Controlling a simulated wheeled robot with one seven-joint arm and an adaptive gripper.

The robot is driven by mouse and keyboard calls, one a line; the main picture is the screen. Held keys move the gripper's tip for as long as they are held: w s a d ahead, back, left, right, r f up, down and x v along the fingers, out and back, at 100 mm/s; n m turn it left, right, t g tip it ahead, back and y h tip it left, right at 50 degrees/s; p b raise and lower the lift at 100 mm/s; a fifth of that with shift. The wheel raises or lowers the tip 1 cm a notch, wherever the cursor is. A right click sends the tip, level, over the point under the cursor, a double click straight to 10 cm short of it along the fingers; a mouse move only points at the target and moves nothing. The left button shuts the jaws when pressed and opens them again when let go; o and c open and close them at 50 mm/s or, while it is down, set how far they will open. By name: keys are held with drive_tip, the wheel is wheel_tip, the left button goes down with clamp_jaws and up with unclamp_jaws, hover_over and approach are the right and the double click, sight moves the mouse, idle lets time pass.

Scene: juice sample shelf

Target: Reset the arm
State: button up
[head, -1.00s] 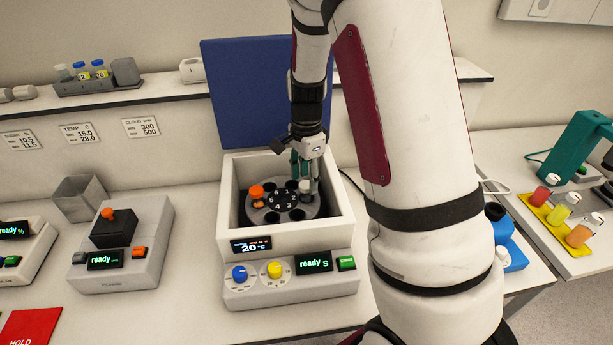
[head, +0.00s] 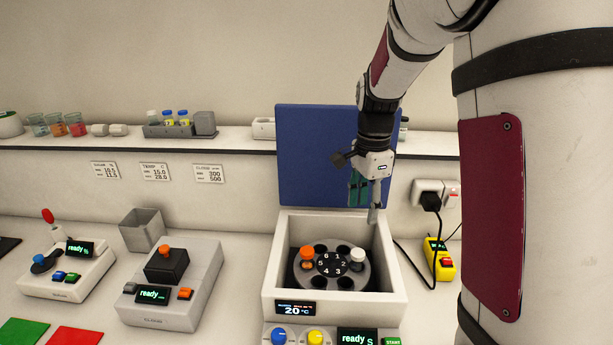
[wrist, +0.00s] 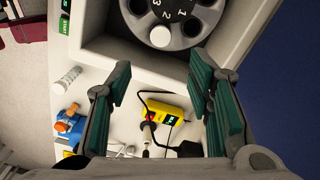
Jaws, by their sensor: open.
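My gripper (head: 366,208) is open and empty, pointing down above the right back edge of the centrifuge (head: 399,290). In the wrist view, its two teal-padded fingers (wrist: 160,75) stand wide apart with nothing between them. The centrifuge is open, with its blue lid (head: 310,150) upright behind it. A numbered rotor (head: 331,279) lies inside, holding a white-capped tube (head: 358,256) on the right and an orange-capped tube (head: 307,254) on the left. The white cap (wrist: 160,37) also shows in the wrist view, apart from the fingers.
A yellow device (head: 440,262) with a black cable stands right of the centrifuge. A grey machine (head: 190,300) with an orange knob and a metal bin (head: 141,230) stand to the left. A shelf (head: 60,143) with a tube rack (head: 180,130) runs along the wall behind.

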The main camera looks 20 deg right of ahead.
drive_tip(key=s+a+r+n+t+b, duration=0.2)
drive_tip(key=s+a+r+n+t, duration=0.1)
drive_tip(key=s+a+r+n, duration=0.55)
drive_tip(key=s+a+n+t, duration=0.2)
drive_tip(key=s+a+n, duration=0.1)
drive_tip(key=s+n, duration=0.7)
drive_tip(key=shift+a+r+t+b, duration=0.2)
drive_tip(key=shift+r+t+b, duration=0.1)
drive_tip(key=shift+r+b, duration=0.1)
